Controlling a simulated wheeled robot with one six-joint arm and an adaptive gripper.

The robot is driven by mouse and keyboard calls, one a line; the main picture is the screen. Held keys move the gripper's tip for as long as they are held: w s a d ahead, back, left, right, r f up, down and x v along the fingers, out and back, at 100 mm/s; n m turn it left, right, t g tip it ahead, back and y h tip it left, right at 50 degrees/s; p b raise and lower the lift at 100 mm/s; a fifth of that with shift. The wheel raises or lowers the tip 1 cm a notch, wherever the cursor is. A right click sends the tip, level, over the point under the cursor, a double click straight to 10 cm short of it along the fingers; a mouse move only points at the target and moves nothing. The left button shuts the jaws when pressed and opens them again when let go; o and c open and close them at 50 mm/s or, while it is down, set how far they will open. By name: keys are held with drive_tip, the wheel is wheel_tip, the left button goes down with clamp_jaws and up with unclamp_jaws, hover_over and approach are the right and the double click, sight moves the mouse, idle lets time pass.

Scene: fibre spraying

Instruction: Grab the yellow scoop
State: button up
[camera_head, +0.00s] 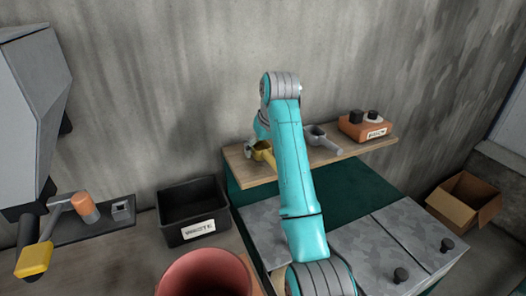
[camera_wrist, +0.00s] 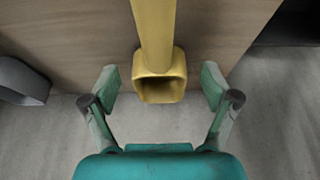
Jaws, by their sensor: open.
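The yellow scoop (camera_head: 263,152) lies on the wooden shelf (camera_head: 362,147), partly hidden behind my teal arm in the head view. In the wrist view the yellow scoop (camera_wrist: 158,60) shows its square, hollow end facing me, with a straight yellow part running up out of frame. My gripper (camera_wrist: 160,82) is open. Its two teal fingers stand on either side of the scoop's square end, with a gap on both sides and nothing held.
A grey scoop (camera_head: 322,139) lies right of the yellow one and also shows in the wrist view (camera_wrist: 22,82). An orange box with black knobs (camera_head: 362,127) stands further right. A black waste bin (camera_head: 193,211) and a red bucket (camera_head: 205,275) are at left and front.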

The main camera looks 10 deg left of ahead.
drive_tip(key=shift+w+f, duration=0.1)
drive_tip(key=shift+f, duration=0.2)
drive_tip(key=c, duration=1.3)
drive_tip(key=shift+r, duration=0.1)
